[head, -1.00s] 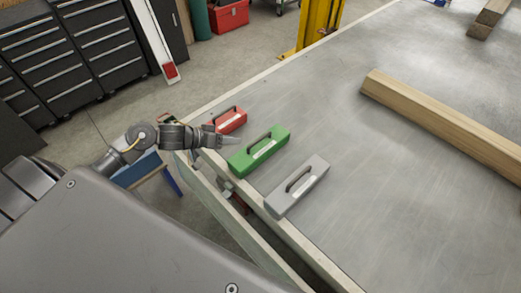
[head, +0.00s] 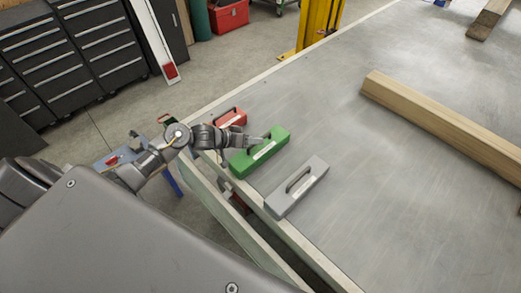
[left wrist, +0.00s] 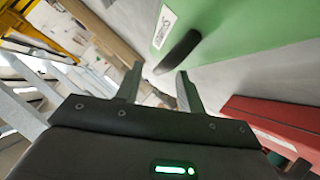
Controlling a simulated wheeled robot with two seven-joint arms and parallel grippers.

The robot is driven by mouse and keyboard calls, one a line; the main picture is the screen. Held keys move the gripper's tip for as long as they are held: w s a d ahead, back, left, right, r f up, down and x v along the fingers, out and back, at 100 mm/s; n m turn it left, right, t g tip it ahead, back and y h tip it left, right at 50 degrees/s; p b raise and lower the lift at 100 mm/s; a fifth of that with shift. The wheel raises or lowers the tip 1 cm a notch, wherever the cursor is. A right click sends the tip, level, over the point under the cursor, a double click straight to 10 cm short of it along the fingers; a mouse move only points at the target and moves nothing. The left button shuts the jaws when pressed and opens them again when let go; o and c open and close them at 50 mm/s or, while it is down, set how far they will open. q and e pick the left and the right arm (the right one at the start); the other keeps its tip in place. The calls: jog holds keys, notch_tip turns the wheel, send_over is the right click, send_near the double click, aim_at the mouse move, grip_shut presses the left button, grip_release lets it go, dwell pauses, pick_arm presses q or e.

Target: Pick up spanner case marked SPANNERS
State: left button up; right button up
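Three cases with dark handles and pale labels stand in a row on the grey bed: a red case (head: 233,116), a green case (head: 262,158) and a grey case (head: 302,190). I cannot read the labels, so I cannot tell which is marked SPANNERS. My left gripper (head: 262,140) is at the green case, by its handle. In the left wrist view my left gripper (left wrist: 160,84) has its fingers apart with nothing held. The green case (left wrist: 255,28) fills the top there, its handle (left wrist: 178,52) just beyond the fingertips. The red case (left wrist: 270,122) is at the right. My right gripper is not in view.
A long timber beam (head: 440,120) lies on the bed at the right, with a shorter wood block (head: 488,18) at the far corner. The bed's raised edge (head: 205,172) runs beside the cases. The bed between cases and beam is clear.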

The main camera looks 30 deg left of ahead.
pick_arm(q)
jog(key=shift+x, duration=0.75)
jog(key=shift+c, duration=0.4)
grip_shut()
dwell(0.5)
